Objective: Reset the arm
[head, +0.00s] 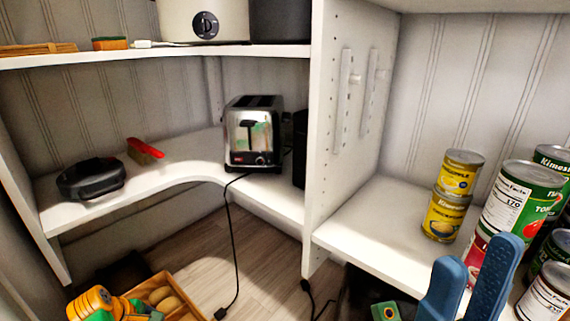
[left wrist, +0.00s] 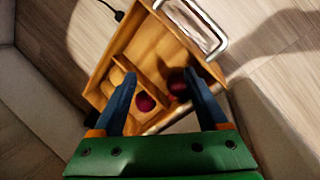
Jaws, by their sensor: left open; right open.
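My right gripper (head: 476,258) shows its two blue fingers at the lower right of the head view. They are spread apart with nothing between them, in front of the shelf with the cans. My left gripper (left wrist: 160,76) shows in the left wrist view with its blue fingers open and empty, over a wooden crate (left wrist: 98,78) on the floor. In the head view, green and orange parts of my left arm (head: 95,303) show at the lower left, beside the crate (head: 193,300); the left fingers cannot be made out there.
Yellow cans (head: 447,216) and a large tomato can (head: 510,205) stand on the right shelf. A toaster (head: 252,135) and a dark appliance (head: 91,179) stand on the left corner shelf. A black cord (head: 232,240) hangs to the floor. An upright panel (head: 325,130) divides the shelves.

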